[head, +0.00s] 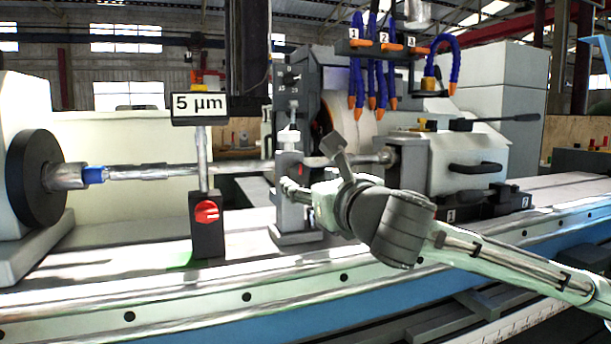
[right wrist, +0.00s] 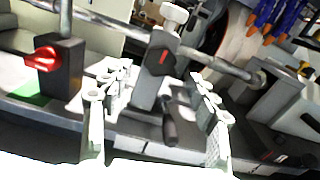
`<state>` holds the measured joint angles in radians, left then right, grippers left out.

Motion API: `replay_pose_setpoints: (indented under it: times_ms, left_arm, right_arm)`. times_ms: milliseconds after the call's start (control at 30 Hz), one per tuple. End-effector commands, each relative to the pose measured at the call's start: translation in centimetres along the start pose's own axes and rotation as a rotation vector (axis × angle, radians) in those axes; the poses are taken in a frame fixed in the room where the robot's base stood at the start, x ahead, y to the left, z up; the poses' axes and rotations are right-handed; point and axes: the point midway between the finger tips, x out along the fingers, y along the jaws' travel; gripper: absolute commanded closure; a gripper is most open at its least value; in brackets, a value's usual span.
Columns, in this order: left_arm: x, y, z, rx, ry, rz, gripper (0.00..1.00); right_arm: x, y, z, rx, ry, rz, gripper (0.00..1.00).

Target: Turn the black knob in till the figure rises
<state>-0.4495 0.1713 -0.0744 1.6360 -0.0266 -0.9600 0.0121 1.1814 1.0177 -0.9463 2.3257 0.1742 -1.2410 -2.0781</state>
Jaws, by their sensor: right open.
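The figure "5 µm" stands on a white display (head: 199,107) on a post in the head view. A dark knob (right wrist: 169,125), pointing towards the wrist camera, shows low on the grey steady rest (right wrist: 147,88) in the right wrist view. The rest also stands around the workpiece bar in the head view (head: 290,215). My right gripper (head: 310,164) is open in front of the rest. In the right wrist view its fingers (right wrist: 158,100) stand apart on either side of the knob, with nothing visibly gripped. In the head view the gripper hides the knob. My left gripper is not in view.
A black box with a red switch (head: 207,212) stands left of the rest, under the display. The long bar (head: 150,171) runs from the chuck (head: 33,178) to the tailstock (head: 445,165). Blue coolant hoses (head: 372,80) hang above the grinding wheel.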

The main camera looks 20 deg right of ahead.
Motion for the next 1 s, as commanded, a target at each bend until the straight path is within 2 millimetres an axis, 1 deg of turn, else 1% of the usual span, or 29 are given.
replay_pose_setpoints:
  times_ms: [33, 100, 200, 300, 433, 667, 1000]
  left_arm:
    - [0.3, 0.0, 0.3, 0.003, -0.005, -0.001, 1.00]
    - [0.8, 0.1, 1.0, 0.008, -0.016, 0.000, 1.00]
    - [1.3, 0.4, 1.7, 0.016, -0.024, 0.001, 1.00]
    - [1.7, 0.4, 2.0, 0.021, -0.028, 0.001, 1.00]
    - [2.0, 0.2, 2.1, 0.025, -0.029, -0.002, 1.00]
    - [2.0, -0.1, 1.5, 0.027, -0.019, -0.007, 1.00]
    - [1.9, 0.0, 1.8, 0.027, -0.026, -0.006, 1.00]
  right_arm:
    - [0.9, 0.0, 0.1, 0.002, 0.001, -0.001, 0.40]
    - [2.1, 0.0, 0.1, 0.002, 0.000, -0.001, 0.40]
    - [3.5, 0.0, 0.1, 0.003, 0.000, -0.001, 0.40]
    - [4.4, 0.0, 0.1, 0.004, -0.001, -0.001, 0.40]
    - [5.0, 0.0, 0.1, 0.003, -0.001, -0.001, 0.40]
    - [5.0, 0.0, 0.1, 0.003, -0.002, 0.000, 0.40]
    - [5.0, 0.0, 0.1, 0.004, -0.001, -0.001, 0.83]
